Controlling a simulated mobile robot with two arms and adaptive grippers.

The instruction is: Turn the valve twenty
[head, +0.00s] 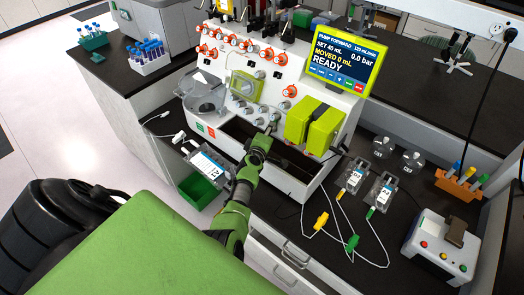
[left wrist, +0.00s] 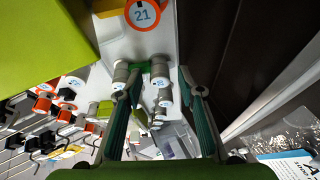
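In the left wrist view, a grey valve (left wrist: 160,72) with a small white label stands between the fingertips of my left gripper (left wrist: 157,78). The blue number on the label may be 20, but it is too small to be sure. The fingers are apart, with the right one clear of the valve. Another grey valve (left wrist: 120,74) is by the left fingertip. In the head view, my left gripper (head: 272,129) is low at the white machine's front, just left of the green pump block. It hides the valve there. My right gripper is not in view.
The white cell processor (head: 318,92) carries several orange and grey valves, and an orange one marked 21 (left wrist: 143,12) is close to my left gripper. The screen (head: 341,55) reads READY. Green pump blocks (head: 312,128) are right of my gripper. Fluid bags (head: 381,193) lie on the dark counter.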

